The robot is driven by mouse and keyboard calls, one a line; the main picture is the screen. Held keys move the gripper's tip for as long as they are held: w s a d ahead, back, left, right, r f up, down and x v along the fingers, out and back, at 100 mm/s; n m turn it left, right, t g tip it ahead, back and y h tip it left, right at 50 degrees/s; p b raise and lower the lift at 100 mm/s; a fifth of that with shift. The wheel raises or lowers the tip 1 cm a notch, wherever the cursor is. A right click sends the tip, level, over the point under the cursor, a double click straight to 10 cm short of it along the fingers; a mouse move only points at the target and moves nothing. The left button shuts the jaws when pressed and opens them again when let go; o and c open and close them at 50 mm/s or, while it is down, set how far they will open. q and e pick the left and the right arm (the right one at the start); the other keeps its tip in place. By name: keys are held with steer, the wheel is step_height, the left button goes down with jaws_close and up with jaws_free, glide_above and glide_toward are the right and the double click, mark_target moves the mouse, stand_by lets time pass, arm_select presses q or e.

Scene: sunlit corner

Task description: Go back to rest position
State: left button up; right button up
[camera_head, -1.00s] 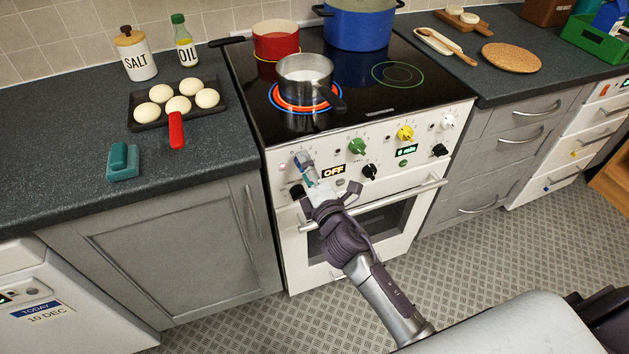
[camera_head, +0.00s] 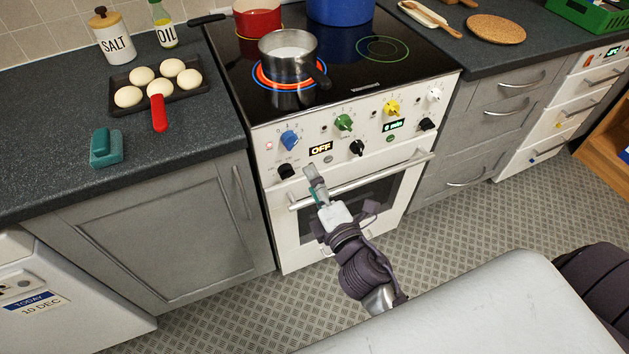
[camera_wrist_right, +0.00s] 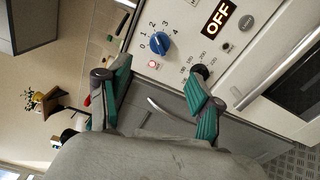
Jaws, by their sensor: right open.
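My right gripper (camera_head: 312,182) is in front of the white stove (camera_head: 275,225), below the control panel and near the oven handle. In the right wrist view my right gripper (camera_wrist_right: 155,105) shows its two green-padded fingers spread wide with nothing between them. The blue knob (camera_head: 290,140) is on the panel above the gripper, and it also shows in the right wrist view (camera_wrist_right: 159,43) ahead of the fingers. A small red light is lit beside it. The left gripper is not in view.
A steel pot (camera_head: 287,60) stands on a glowing red ring of the hob (camera_head: 350,85). A red pot (camera_head: 257,18) and a blue pot (camera_head: 340,10) stand behind. A tray of buns (camera_head: 185,100) is on the left counter. Patterned floor lies between me and the cabinets.

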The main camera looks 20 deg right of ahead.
steer(key=s+f+m+g+p, duration=0.1)
steer(key=s+f+m+g, duration=0.2)
steer(key=f, duration=0.8)
steer(key=s+f+m+g, duration=0.3)
steer(key=s+f, duration=0.1)
steer(key=f, duration=0.7)
steer(key=s+f+m+g+p, duration=0.1)
steer(key=s+f+m+g, duration=0.15)
steer(key=f, duration=0.75)
steer(key=s+d+f+m+g, duration=0.2)
steer(key=s+f, duration=0.3)
steer(key=s, duration=0.4)
steer(key=s+d+f+m+g, duration=0.2)
steer(key=s+f, duration=0.4)
steer(key=s, duration=0.4)
steer(key=s+d+f+m+g+p, duration=0.1)
steer(key=s+f+m+g, duration=0.3)
steer(key=s, duration=0.6)
step_height(320, 180, down, 2)
steer(key=shift+s+d+f+m+h, duration=0.3)
steer(key=shift+d+m, duration=0.3)
steer(key=shift+m, duration=0.15)
